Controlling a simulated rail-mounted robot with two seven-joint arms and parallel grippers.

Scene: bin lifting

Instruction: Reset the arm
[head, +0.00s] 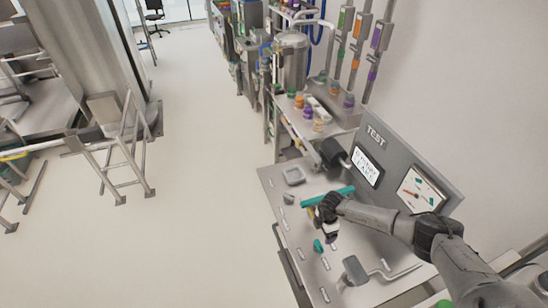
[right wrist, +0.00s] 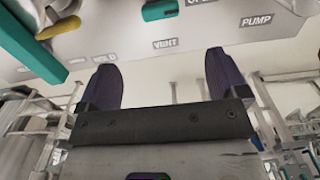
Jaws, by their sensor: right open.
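My right arm comes in from the right in the head view and reaches over the metal bench panel. My right gripper (head: 331,230) is above the panel, just below a teal bar handle (head: 318,199). In the right wrist view its two dark fingers (right wrist: 165,78) are spread apart with nothing between them. The teal bar also shows at the left of that view (right wrist: 30,45), apart from the fingers. Whether any part of the arm touches the bar is unclear. My left gripper is not in view.
A small teal handle (head: 318,246) and a grey lever (head: 356,270) are on the panel near the gripper. A grey TEST board (head: 395,160) with a gauge (head: 419,191) stands behind. Labels VENT and PUMP show in the wrist view. Open floor (head: 200,160) lies left.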

